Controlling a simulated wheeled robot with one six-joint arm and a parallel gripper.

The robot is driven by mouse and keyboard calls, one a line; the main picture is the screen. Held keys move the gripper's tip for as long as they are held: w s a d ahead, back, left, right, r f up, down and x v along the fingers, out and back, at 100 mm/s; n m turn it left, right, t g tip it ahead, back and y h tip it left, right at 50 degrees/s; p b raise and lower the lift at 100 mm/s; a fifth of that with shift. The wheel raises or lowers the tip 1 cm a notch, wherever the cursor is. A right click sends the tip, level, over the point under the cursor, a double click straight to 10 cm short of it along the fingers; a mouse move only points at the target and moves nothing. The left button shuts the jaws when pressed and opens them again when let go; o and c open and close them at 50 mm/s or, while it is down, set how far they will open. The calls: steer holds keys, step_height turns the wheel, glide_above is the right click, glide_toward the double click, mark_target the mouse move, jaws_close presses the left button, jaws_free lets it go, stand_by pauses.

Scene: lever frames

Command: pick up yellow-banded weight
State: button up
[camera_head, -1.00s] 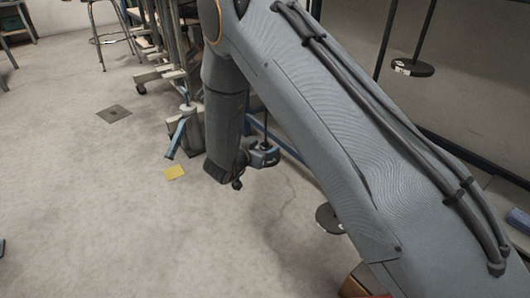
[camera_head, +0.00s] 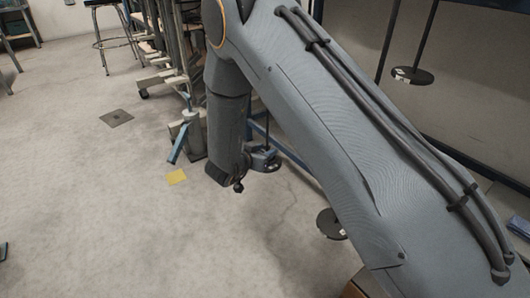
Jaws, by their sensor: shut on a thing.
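My gripper (camera_head: 262,158) is at the end of my arm, near the middle of the view, and partly hidden by my wrist. It is shut on a dark round weight (camera_head: 272,168), of which only a small part shows. A thin upright rod rises just above it. I cannot make out a yellow band on it. Another dark disc weight (camera_head: 412,76) with a small white label hangs on a rod at the upper right. A third dark disc (camera_head: 330,224) shows low beside my arm, which partly hides it.
A blue frame bar (camera_head: 285,148) runs behind my arm. A blue-and-grey stand (camera_head: 187,135) and a wheeled rack (camera_head: 160,75) are left of my wrist.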

steer(key=r, duration=0.1)
steer(key=r+p, duration=0.1)
steer(key=a+p, duration=0.1)
steer(key=shift+s+r, duration=0.3)
steer(key=shift+r, duration=0.1)
steer(key=s+a+p, duration=0.6)
steer(key=s+a, duration=0.3)
steer(key=a, duration=0.5)
steer(key=shift+s, duration=0.2)
steer(key=shift+r+p, duration=0.25)
steer(key=shift+p, duration=0.15)
steer(key=shift+s+a+p, duration=0.15)
steer(key=shift+s+a, duration=0.4)
steer(key=shift+a, duration=0.25)
steer(key=shift+s+a+p, duration=0.1)
steer(key=shift+s+a, duration=0.45)
steer(key=shift+a, duration=0.3)
steer(key=shift+s+a+p, duration=0.15)
steer(key=shift+s+a, duration=0.4)
steer(key=shift+a, duration=0.25)
